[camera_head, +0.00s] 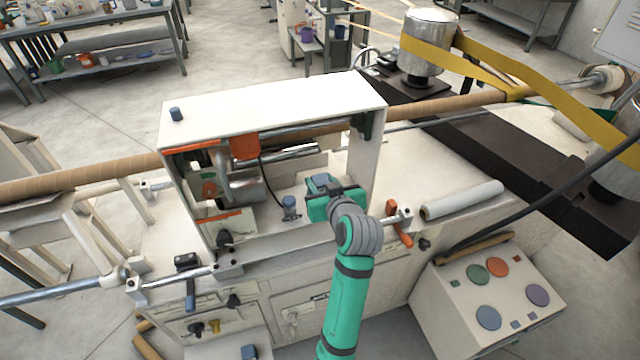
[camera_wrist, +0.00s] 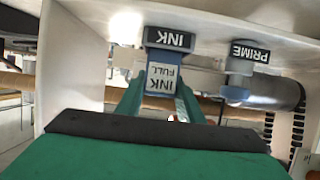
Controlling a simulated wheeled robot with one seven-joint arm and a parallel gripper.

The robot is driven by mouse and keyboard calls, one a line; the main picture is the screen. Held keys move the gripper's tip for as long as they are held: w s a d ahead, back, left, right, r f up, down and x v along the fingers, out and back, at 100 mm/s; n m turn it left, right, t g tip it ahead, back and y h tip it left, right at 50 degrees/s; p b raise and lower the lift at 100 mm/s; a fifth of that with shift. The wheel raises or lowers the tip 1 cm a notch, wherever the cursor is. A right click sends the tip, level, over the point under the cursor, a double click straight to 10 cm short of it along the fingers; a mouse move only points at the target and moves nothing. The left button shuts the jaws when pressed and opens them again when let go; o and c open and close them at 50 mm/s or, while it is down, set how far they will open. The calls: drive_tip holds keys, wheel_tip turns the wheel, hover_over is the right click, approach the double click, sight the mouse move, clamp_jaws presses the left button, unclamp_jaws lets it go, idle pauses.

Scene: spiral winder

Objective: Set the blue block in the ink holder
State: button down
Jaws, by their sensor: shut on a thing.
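My gripper (camera_head: 323,193) reaches into the open front of the white machine housing, near its right side. It is shut on a blue block (camera_head: 319,180). In the wrist view the fingers (camera_wrist: 160,98) stand on either side of the block (camera_wrist: 163,76), whose white label reads "INK FULL". A dark label reading "INK" (camera_wrist: 170,40) marks the ink holder, directly behind and above the block in that picture. The block's upper end meets the holder's label area. I cannot tell whether it is seated or only in front.
The housing's top panel (camera_head: 270,105) and side walls enclose the space. A metal bar runs across the front.

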drive_tip(key=c, duration=1.3)
unclamp_jaws()
drive_tip(key=shift+s+a+f, duration=0.1)
drive_tip(key=shift+f, duration=0.55)
drive_tip(key=shift+o, duration=0.5)
drive_tip(key=shift+r, duration=0.2)
drive_tip(key=shift+s+r, duration=0.15)
drive_tip(key=shift+s, duration=0.1)
drive_tip(key=v, duration=1.1)
drive_tip(key=shift+d+r, duration=0.2)
drive_tip(key=shift+d, duration=0.05)
drive_tip(key=shift+s, duration=0.2)
